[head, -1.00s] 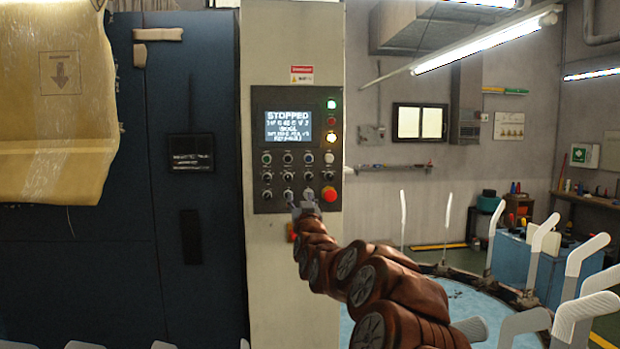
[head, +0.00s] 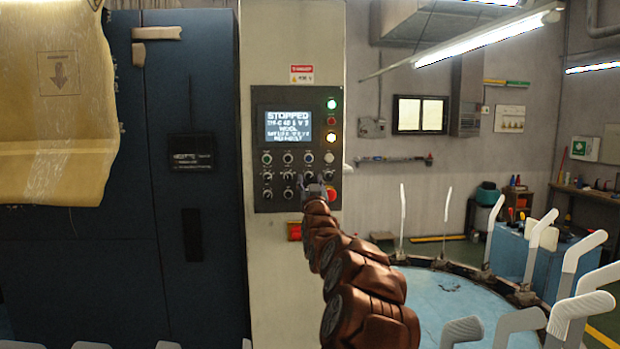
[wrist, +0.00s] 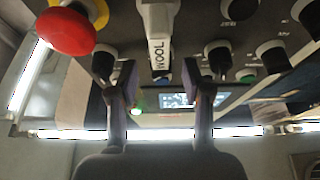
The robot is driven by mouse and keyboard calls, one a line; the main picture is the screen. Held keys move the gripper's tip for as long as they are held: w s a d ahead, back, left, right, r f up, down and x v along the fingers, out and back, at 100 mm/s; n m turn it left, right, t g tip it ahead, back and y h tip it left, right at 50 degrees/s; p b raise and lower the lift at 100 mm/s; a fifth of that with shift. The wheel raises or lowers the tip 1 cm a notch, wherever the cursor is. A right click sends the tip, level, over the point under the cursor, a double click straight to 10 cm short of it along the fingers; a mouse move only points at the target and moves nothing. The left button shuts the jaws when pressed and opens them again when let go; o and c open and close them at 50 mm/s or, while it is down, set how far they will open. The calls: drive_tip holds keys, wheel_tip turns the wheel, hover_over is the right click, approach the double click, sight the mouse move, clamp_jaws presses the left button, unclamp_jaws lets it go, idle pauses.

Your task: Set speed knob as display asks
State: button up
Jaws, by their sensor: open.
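The control panel (head: 258,100) has a lit display (head: 289,126) whose top line reads STOPPED; a lower line seems to read WOOL and the smaller text is blurred. Several small knobs (head: 288,158) sit in rows below it. My gripper (head: 313,190) is in front of the bottom row, just left of the red stop button (head: 331,196), and covers a knob. In the wrist view my open fingers (wrist: 161,85) are apart with nothing between their tips. A pale knob (wrist: 158,25) with a bar marked WOOL lies above the gap. I cannot tell which knob sets speed.
The red button on its yellow base (wrist: 72,30) is close to the fingers in the wrist view. Black knobs (wrist: 104,62) stand around them. A round blue table (head: 440,295) with upright pale forms (head: 580,262) is at right.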

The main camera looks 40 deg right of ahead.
drive_tip(key=shift+w+d+r, duration=0.2)
drive_tip(key=shift+w, duration=0.15)
clamp_jaws()
idle(0.4)
